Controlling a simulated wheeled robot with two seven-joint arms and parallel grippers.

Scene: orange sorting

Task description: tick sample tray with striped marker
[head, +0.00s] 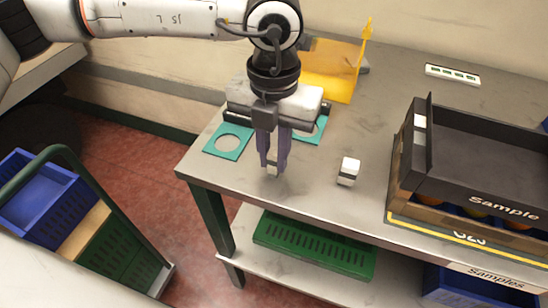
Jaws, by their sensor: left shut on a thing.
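My left gripper (271,162) points down over the near left part of the table and is shut on a small pale marker (272,169). Only the marker's lower end shows between the fingertips, so I cannot tell if it is striped. Another small white marker with a dark band (348,171) stands on the table to the right of the gripper, apart from it. The black tray labelled "Sample" (490,178) sits at the right on top of a crate (420,213). My right gripper is not in view.
A teal square with a round hole (214,153) lies left of my gripper; another (319,133) is partly hidden behind it. A yellow stand (338,84) is at the back. A white strip (452,74) lies at the back right.

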